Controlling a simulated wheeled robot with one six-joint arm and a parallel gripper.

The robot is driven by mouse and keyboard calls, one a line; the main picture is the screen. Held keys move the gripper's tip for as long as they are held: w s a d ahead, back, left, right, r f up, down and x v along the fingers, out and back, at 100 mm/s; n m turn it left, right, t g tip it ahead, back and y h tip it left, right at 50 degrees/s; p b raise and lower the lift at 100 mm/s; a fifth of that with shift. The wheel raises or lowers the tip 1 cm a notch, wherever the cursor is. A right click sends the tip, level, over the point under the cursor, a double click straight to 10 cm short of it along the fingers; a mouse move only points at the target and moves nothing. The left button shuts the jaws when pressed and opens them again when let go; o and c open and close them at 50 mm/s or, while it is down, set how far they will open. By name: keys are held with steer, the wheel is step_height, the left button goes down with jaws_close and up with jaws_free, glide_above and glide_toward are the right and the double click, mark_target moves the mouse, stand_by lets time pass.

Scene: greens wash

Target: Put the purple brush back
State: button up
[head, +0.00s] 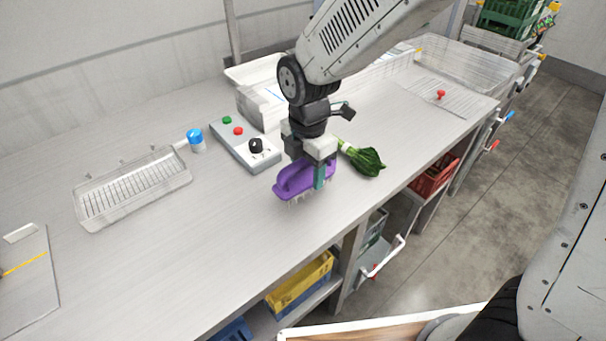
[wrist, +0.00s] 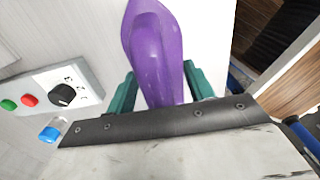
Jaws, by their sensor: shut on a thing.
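The purple brush (head: 291,181) has a purple body with pale bristles underneath. My gripper (head: 318,172) is shut on it, and it is held over the bench near the front edge. In the head view the bristles are close to the bench top; I cannot tell whether they touch it. In the wrist view the brush (wrist: 155,50) stands between the two green fingers (wrist: 158,92). The dark bar of my gripper hides its near end.
A control box (head: 243,146) with green, red and black knobs lies behind the brush. A wire basket (head: 133,187) and blue-capped container (head: 195,140) are at left. A dark green vegetable (head: 366,160) lies close at right.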

mark_target(308, 174)
steer(key=shift+f, duration=1.6)
steer(key=shift+f, duration=0.1)
steer(key=o, duration=1)
step_height(308, 174, up, 12)
steer(key=shift+d+r, duration=0.1)
steer(key=shift+r, duration=0.1)
